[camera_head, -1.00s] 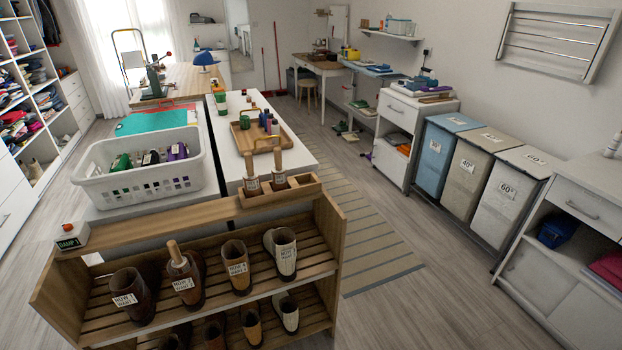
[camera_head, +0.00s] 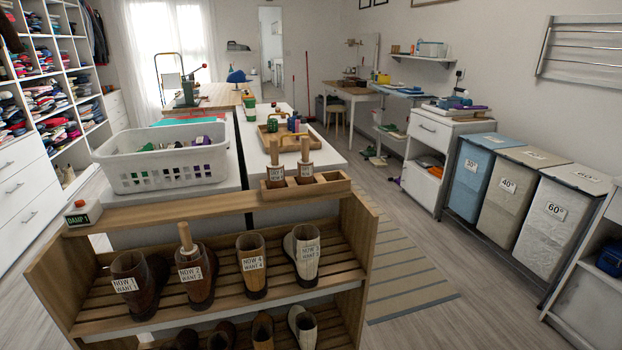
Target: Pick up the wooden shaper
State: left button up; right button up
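Wooden shapers with pale upright handles show in three places. One shaper (camera_head: 184,238) stands in the brown boot (camera_head: 195,277) labelled "NOW 2" on the upper shelf of the wooden rack (camera_head: 60,287). Two more, a left shaper (camera_head: 275,165) and a right shaper (camera_head: 305,160), stand in the wooden holder (camera_head: 333,184) on top of the rack, with white labels on their lower parts. Other boots labelled "NOW 1" (camera_head: 128,285) and "NOW 4" (camera_head: 251,265), and a pale boot (camera_head: 305,250), stand on the same shelf. Neither gripper is in view.
A white laundry basket (camera_head: 165,172) and a wooden tray (camera_head: 262,143) with bottles are on the white tables behind the rack. A small box labelled "DAMP" (camera_head: 82,214) sits at the rack's top left. Fabric hampers (camera_head: 553,217) line the right wall. Floor is clear right of the rack.

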aim_at(305, 165)
jog(key=z, duration=1.6)
jog(key=i, duration=1.5)
jog(key=u, duration=1.35)
jog(key=i, duration=0.5)
jog(key=u, duration=0.1)
